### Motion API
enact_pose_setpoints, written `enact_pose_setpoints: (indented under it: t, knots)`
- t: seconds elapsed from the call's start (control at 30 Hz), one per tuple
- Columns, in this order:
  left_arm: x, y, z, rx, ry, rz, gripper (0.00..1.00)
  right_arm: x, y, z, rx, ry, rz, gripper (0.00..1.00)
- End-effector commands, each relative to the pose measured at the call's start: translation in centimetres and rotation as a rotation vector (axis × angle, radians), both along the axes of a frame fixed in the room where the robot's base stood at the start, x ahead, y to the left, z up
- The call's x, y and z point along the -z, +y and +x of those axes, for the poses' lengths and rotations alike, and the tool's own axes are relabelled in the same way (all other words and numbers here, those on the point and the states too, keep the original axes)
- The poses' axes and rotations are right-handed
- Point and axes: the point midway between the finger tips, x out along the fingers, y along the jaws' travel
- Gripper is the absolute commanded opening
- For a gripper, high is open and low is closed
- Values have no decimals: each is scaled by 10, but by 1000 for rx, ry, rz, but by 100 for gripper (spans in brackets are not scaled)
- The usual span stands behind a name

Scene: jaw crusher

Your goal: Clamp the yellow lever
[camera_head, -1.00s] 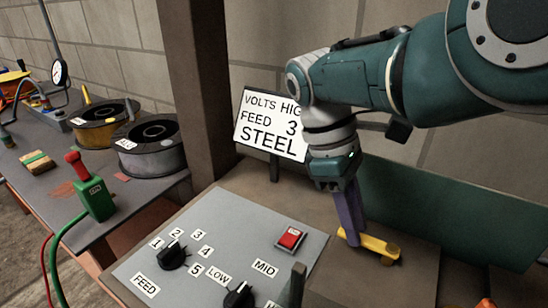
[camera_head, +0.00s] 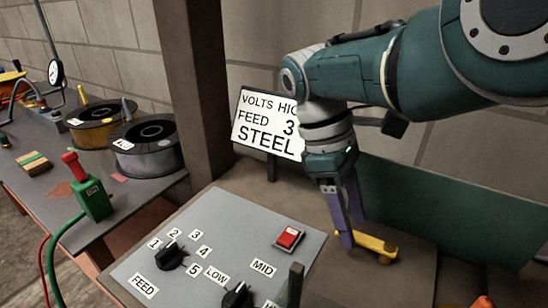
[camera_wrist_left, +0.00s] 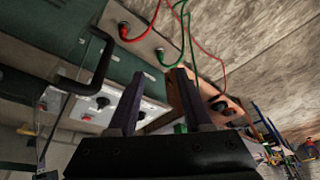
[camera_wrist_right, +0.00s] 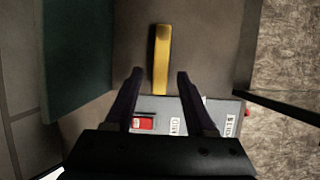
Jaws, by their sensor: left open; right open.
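The yellow lever (camera_head: 374,246) lies on top of the brown machine housing, right of the control panel in the head view. In the right wrist view the lever (camera_wrist_right: 161,60) shows as a yellow bar, its near end between the two fingertips. My right gripper (camera_head: 351,228) points down at the lever and is open, with a finger on either side of its near end and gaps on both sides (camera_wrist_right: 159,74). Whether the fingers touch it I cannot tell. My left gripper (camera_wrist_left: 159,76) is open and empty, shown only in the left wrist view, away from the lever.
The grey panel (camera_head: 215,250) carries black knobs (camera_head: 170,257) and a red switch (camera_head: 289,238). A sign (camera_head: 268,124) reading FEED 3 STEEL stands behind. A brown post (camera_head: 206,90) rises left of it. Wire spools (camera_head: 148,147) and a green-and-red torch (camera_head: 92,191) are on the left bench.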

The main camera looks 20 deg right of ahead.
Motion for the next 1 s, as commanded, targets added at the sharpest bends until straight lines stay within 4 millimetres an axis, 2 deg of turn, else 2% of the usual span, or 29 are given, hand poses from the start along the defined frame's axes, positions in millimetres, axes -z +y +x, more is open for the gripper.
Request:
enact_pose_setpoints:
  t: [0.1,0.3,0.5,0.67,1.0]
  knots:
    - [-7,-1,0,-3,0,-4,50,-21,4,7,-1,-5,0,55]
    - [-9,-2,0,-4,0,-7,50,-57,13,21,0,-6,0,55]
    - [-4,-1,0,-4,0,-5,50,-81,19,29,0,-2,0,55]
    - [-4,-1,0,-3,0,-5,50,-87,20,30,0,-1,1,55]
    - [-4,1,0,2,0,3,50,-87,20,30,0,0,0,55]
